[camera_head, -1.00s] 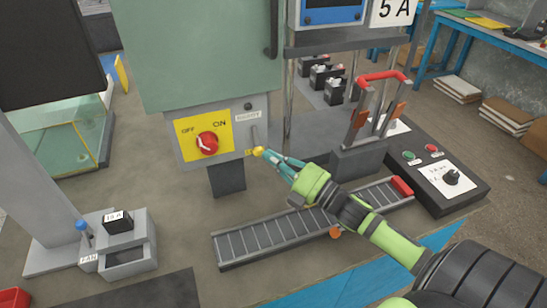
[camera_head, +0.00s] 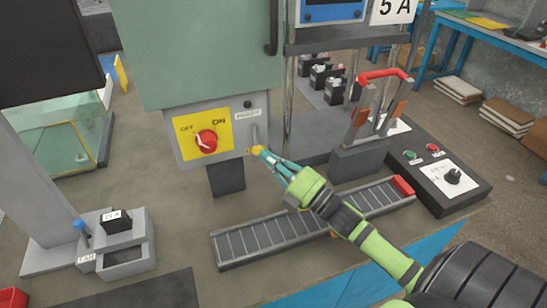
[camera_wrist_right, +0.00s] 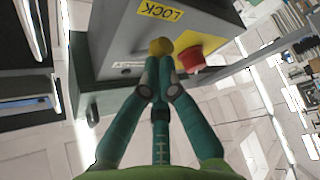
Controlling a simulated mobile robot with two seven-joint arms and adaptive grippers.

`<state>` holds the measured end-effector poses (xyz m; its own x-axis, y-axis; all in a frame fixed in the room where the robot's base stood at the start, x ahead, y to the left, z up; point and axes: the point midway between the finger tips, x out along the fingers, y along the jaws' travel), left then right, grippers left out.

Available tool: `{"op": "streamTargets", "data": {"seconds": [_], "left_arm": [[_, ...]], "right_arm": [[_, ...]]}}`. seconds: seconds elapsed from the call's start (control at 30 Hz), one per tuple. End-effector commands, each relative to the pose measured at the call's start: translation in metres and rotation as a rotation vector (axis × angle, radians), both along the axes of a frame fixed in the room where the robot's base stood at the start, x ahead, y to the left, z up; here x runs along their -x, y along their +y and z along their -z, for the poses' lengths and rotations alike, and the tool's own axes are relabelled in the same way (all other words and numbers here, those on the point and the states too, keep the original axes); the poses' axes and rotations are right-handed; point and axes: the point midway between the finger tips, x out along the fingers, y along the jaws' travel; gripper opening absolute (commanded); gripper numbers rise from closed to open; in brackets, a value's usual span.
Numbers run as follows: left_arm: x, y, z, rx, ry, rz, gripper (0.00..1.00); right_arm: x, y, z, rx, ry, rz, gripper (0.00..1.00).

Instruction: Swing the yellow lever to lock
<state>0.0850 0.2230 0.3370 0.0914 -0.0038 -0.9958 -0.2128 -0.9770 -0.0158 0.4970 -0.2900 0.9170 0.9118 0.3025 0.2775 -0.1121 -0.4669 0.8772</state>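The yellow lever is a grey shaft (camera_head: 255,134) hanging down the right side of the panel on the green cabinet, with a yellow knob (camera_head: 257,150) at its lower end. My right gripper (camera_head: 262,154) reaches it from the lower right. In the right wrist view, the fingertips (camera_wrist_right: 160,62) are together at the yellow knob (camera_wrist_right: 160,46), partly covering it. A yellow LOCK label (camera_wrist_right: 160,12) is on the panel just beyond the knob. My left gripper is in neither view.
A red rotary switch (camera_head: 206,141) on a yellow OFF/ON plate is just left of the lever. A slotted rail (camera_head: 265,236) lies below my right arm. A frame with a red handle (camera_head: 384,76) and a control box (camera_head: 447,172) stand to the right.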

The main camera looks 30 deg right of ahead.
Motion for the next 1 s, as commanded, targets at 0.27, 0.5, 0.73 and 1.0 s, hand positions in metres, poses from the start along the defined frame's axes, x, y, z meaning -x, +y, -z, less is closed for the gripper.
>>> {"op": "streamTargets", "data": {"seconds": [0.27, 0.5, 0.73, 1.0], "left_arm": [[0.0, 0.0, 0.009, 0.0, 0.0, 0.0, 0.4], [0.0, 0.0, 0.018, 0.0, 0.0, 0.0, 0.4], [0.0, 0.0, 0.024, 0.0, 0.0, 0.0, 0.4], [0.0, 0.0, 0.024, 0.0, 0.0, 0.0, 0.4]], "right_arm": [[-0.002, 0.007, 0.003, -0.118, -0.029, 0.001, 0.0], [-0.005, 0.019, 0.004, -0.315, -0.077, 0.002, 0.0], [-0.007, 0.028, 0.001, -0.529, -0.127, 0.002, 0.0], [-0.009, 0.038, -0.006, -0.767, -0.186, 0.001, 0.0]]}}
